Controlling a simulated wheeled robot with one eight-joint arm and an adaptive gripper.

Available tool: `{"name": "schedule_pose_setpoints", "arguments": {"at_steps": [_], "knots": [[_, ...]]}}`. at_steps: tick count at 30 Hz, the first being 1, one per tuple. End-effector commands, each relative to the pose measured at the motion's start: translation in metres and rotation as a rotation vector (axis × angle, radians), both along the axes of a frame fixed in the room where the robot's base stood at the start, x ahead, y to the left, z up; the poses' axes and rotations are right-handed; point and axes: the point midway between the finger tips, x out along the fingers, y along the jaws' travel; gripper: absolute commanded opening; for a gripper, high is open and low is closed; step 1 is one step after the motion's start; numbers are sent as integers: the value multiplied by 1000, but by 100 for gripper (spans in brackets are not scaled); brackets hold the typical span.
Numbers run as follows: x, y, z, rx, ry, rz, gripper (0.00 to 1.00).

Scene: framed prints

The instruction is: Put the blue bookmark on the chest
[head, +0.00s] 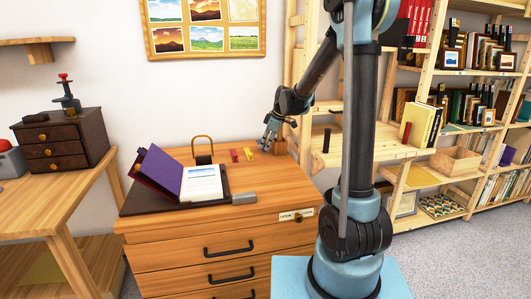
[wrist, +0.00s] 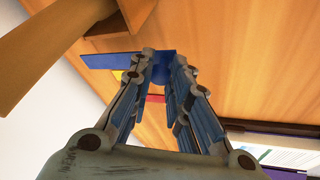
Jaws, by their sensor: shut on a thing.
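The blue bookmark (wrist: 108,61) shows in the wrist view as a flat strip running left from my fingertips. My gripper (wrist: 160,78) is shut on it at its right part, which the fingers partly hide. In the head view my gripper (head: 267,143) is low over the back right of the wooden chest of drawers (head: 190,250). I cannot tell the bookmark from the bluish fingers there, nor whether it touches the top. A small dark brown chest (head: 66,150) with round knobs stands on the left table.
Red (head: 234,156) and yellow (head: 248,154) strips lie left of my gripper. A wooden holder (head: 280,147) stands just right of it. An open book (head: 203,183), a brass-coloured arch (head: 203,146) and a grey block (head: 243,198) are also on top. Shelves (head: 435,100) stand right.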

Motion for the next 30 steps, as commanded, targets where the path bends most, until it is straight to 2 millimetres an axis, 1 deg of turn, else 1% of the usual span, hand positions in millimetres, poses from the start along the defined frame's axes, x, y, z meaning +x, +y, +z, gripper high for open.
{"name": "schedule_pose_setpoints", "arguments": {"at_steps": [6,9,17,18,20,30], "knots": [[1,-1,-28,0,-1,-1,0],[1,-1,-36,0,0,-2,0],[0,-2,-39,0,0,-2,0],[0,-2,-39,-1,0,-2,26],[0,-2,-39,0,0,-2,38],[0,-2,-38,0,0,-2,38]]}}
